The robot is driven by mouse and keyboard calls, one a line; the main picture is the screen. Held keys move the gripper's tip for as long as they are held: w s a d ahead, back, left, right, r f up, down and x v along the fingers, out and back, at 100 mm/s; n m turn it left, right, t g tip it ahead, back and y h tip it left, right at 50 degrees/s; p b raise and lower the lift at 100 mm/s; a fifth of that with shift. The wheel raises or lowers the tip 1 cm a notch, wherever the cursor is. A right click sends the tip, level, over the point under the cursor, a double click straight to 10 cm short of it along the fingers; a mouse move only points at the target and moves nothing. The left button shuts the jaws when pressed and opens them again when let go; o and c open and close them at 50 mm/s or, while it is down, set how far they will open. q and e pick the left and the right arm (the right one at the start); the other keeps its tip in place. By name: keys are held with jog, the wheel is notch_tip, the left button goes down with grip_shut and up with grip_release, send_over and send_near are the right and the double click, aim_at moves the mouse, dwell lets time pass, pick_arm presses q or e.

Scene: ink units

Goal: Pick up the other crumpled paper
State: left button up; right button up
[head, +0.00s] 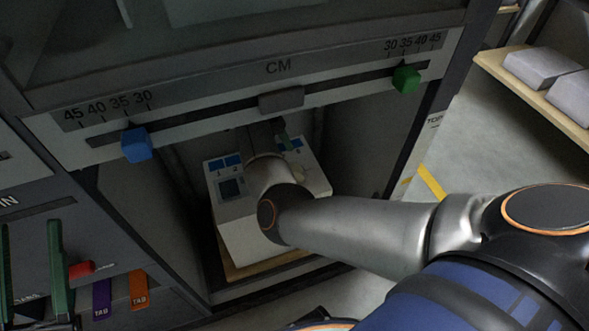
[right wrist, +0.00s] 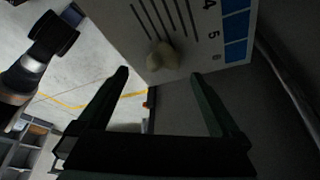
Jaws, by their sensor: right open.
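A small pale crumpled paper (right wrist: 161,58) lies on the white printer-like unit (right wrist: 115,22), over its dark slot lines near the printed 5 and 6. My right gripper (right wrist: 160,75) is open, its two dark green fingers apart on either side of the paper in the right wrist view; I cannot tell whether they touch the unit. In the head view the same white unit (head: 240,235) stands in the open bay, and my right wrist covers much of its top. My left gripper (head: 30,225) is open and empty at the lower left, in front of the cabinet panel.
A ruler bar marked CM (head: 278,68) crosses above the bay, with a blue slider (head: 136,144) and a green slider (head: 406,79). The bay's side walls are close around the unit. A shelf with grey boxes (head: 540,68) stands at the right, beyond open floor.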

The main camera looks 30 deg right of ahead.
aim_at(297, 170)
jog(key=shift+d+f, duration=0.15)
jog(key=shift+f, duration=0.15)
jog(key=b+x, duration=0.1)
jog(key=x, duration=0.2)
jog(key=shift+d+f+b, duration=0.1)
jog(key=shift+f+b, duration=0.25)
jog(key=shift+f, duration=0.05)
jog(key=shift+s+d+f, duration=0.15)
jog(key=shift+d+f, duration=0.05)
jog(key=shift+f, duration=0.3)
pick_arm(q)
jog(key=s+r+m+h, duration=0.2)
jog(key=h, duration=0.1)
jog(key=s+r+m+h, duration=0.1)
jog(key=shift+s+d+r+m+h, duration=0.35)
jog(key=shift+s+r+m+h, duration=0.05)
pick_arm(e)
jog(key=c, duration=1.4)
